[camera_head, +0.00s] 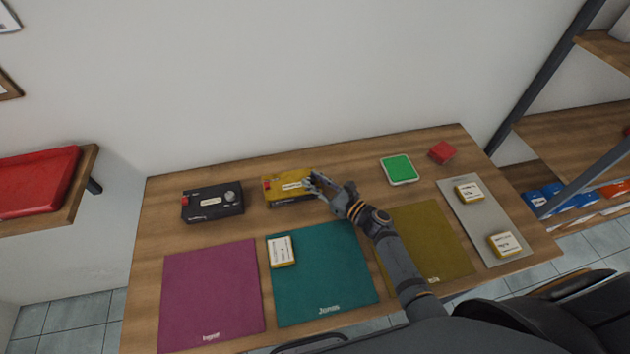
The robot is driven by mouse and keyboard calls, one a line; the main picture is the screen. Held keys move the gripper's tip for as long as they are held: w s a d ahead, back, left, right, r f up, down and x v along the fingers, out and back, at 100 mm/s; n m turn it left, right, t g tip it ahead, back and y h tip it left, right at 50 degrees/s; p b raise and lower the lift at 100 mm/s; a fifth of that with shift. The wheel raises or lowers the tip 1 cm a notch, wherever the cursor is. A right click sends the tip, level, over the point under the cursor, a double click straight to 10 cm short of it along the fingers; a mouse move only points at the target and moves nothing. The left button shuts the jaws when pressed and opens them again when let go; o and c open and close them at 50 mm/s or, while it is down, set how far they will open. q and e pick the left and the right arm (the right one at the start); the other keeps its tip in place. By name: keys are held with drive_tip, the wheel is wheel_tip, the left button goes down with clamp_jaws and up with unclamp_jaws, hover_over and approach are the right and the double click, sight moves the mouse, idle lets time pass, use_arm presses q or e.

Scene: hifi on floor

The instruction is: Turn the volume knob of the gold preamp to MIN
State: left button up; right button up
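The gold preamp (287,199) stands at the back middle of the table, with a red part at its left and a white label on its front. My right gripper (313,184) is at the right end of the gold preamp, its fingers over the spot where a knob could be. The volume knob is hidden behind the fingers, and its setting cannot be read. I cannot tell whether the fingers touch or grip it. My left gripper is not in view.
A black preamp (212,210) with a silver knob stands to the left. Purple (210,290), teal (325,285) and olive (430,240) mats lie in front. A green-topped pad (398,168), a red block (441,152) and a grey tray (480,222) are to the right.

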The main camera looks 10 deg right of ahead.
clamp_jaws()
drive_tip(key=shift+w+d+f+n+g+y+b, duration=0.15)
drive_tip(key=shift+n+g+y+b, duration=0.6)
drive_tip(key=shift+b, duration=0.2)
drive_tip(key=n+g+y+b, duration=0.2)
drive_tip(key=g+b, duration=0.1)
drive_tip(key=b, duration=0.1)
drive_tip(key=n+g+y+b, duration=0.1)
drive_tip(key=n+g+b, duration=0.2)
drive_tip(key=g+b, duration=0.1)
drive_tip(key=w+n+g+y+b, duration=0.1)
drive_tip(key=n+g+y+b, duration=0.1)
drive_tip(key=n+g+b, duration=0.1)
drive_tip(key=shift+d+f+g+y+b, duration=0.15)
drive_tip(key=shift+d+g+y+b, duration=0.2)
drive_tip(key=shift+b, duration=0.4)
drive_tip(key=shift+a+r+n+g+b, duration=0.1)
drive_tip(key=shift+r+n+g+b, duration=0.15)
drive_tip(key=shift+n+g+b, duration=0.8)
drive_tip(key=shift+m+g, duration=0.3)
drive_tip(key=shift+g, duration=0.05)
